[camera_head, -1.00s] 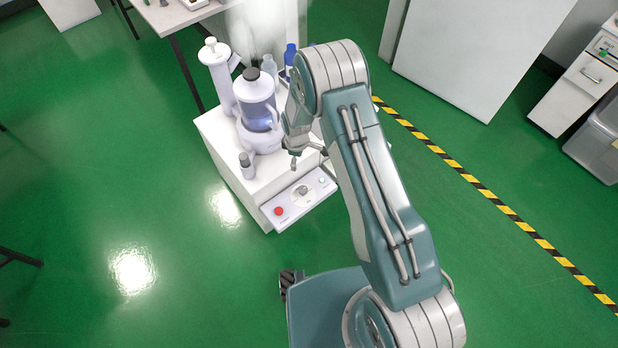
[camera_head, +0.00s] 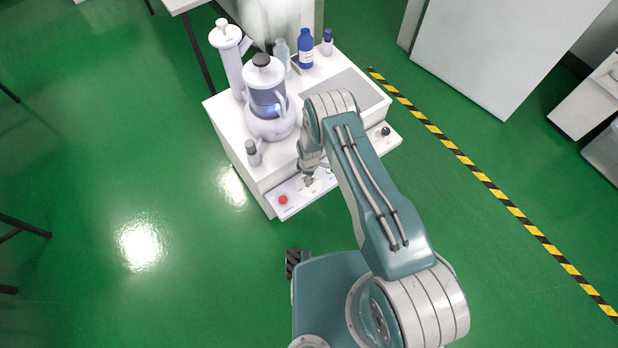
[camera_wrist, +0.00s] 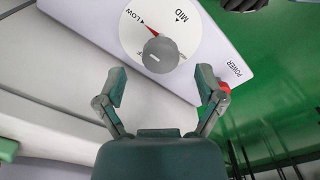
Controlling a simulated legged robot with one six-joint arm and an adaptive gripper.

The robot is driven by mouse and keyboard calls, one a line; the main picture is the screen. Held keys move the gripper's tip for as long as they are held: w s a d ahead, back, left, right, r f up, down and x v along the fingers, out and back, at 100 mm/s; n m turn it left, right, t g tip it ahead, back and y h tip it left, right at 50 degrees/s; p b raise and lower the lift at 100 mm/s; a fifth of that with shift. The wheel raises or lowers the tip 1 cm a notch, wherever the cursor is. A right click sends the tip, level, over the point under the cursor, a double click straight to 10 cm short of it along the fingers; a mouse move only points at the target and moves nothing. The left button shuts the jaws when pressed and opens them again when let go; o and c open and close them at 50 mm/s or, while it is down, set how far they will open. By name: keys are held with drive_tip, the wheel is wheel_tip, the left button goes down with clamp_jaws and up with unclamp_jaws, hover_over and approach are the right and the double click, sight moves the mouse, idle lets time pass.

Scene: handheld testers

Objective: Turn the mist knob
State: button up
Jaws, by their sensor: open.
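The mist knob (camera_wrist: 160,55) is a round grey knob on a white dial (camera_wrist: 188,38) in the wrist view. A red pointer on the dial is directed towards LOW. My gripper (camera_wrist: 161,84) is open and empty, its two fingertips on either side of the knob's lower edge in the picture, seemingly short of it. In the head view my gripper (camera_head: 308,180) is over the front panel and hides most of the dial.
A red POWER button (camera_head: 283,200) is beside the dial on the panel. On the white cabinet (camera_head: 225,108) stand a humidifier with a bluish tank (camera_head: 268,102), a tall white cylinder (camera_head: 230,65), a small grey-capped bottle (camera_head: 252,152) and several bottles at the back.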

drive_tip(key=shift+a+f, duration=0.2)
drive_tip(key=shift+f, duration=1.05)
drive_tip(key=shift+d, duration=0.1)
drive_tip(key=c, duration=1.1)
drive_tip(key=shift+c, duration=0.2)
drive_tip(key=shift+m, duration=0.3)
